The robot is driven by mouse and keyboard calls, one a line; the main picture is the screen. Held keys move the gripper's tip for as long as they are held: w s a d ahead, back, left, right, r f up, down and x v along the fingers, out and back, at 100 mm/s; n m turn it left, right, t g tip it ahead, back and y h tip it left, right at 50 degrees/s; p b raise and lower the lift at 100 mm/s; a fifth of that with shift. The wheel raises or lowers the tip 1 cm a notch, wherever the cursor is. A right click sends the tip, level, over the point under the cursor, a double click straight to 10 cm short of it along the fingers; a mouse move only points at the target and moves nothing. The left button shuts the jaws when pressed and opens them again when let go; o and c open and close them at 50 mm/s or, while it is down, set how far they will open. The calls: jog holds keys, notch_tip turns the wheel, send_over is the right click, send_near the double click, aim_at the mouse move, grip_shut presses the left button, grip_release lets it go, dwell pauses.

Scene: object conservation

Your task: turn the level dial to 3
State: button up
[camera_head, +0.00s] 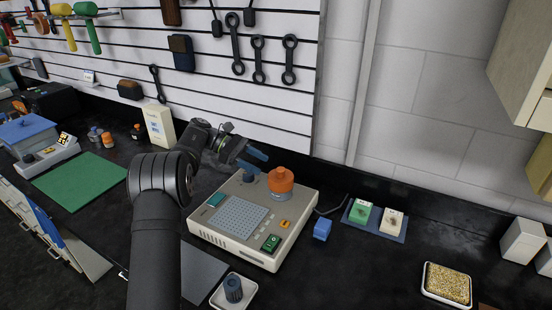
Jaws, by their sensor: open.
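A beige control box (222,236) stands on the dark bench in the middle of the view. It has a perforated grid panel, a teal panel (215,199), a green switch (271,243) and a small orange part (285,223). A large orange cap-like piece (281,179) on a grey base stands at its back right corner. My gripper (255,161) is open above the back of the box, left of the orange piece. A blue part just below it may be a finger or a knob; I cannot tell. No dial numbers are readable, and I cannot tell which part is the level dial.
A white tray (219,301) with a dark blue knob-like piece (233,288) sits in front. A blue block (322,229) and a blue mat (378,233) with green and cream blocks lie right. A green mat (80,181) lies left. The bench at front right is mostly clear.

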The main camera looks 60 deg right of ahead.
aim_at(247, 174)
jog(key=s+r, duration=0.1)
jog(key=s, duration=0.1)
jog(key=s+r, duration=0.2)
jog(key=s, duration=0.1)
jog(key=s+a+r, duration=0.1)
jog(key=s, duration=0.2)
jog(key=shift+r, duration=0.4)
jog(key=w+a+f+n+t+h, duration=0.1)
jog(key=w+a+n+t+h, duration=0.2)
jog(key=w+a+n, duration=0.1)
jog(key=w+a+f+n+t+h, duration=0.1)
jog(key=w+a+n+t+h, duration=0.3)
jog(key=w+a, duration=0.1)
jog(key=w+a+f+n+t+h, duration=0.2)
jog(key=w+a+n+t+h, duration=0.1)
jog(key=w+a+n, duration=0.2)
jog(key=shift+w+t+h, duration=0.2)
jog(key=shift+t+h, duration=0.1)
jog(key=shift+h, duration=0.1)
jog(key=shift+a+f, duration=0.15)
jog(key=shift+f, duration=0.05)
jog(key=x, duration=1.7)
jog(key=shift+w+f, duration=0.2)
jog(key=shift+f, duration=0.05)
jog(key=c, duration=1)
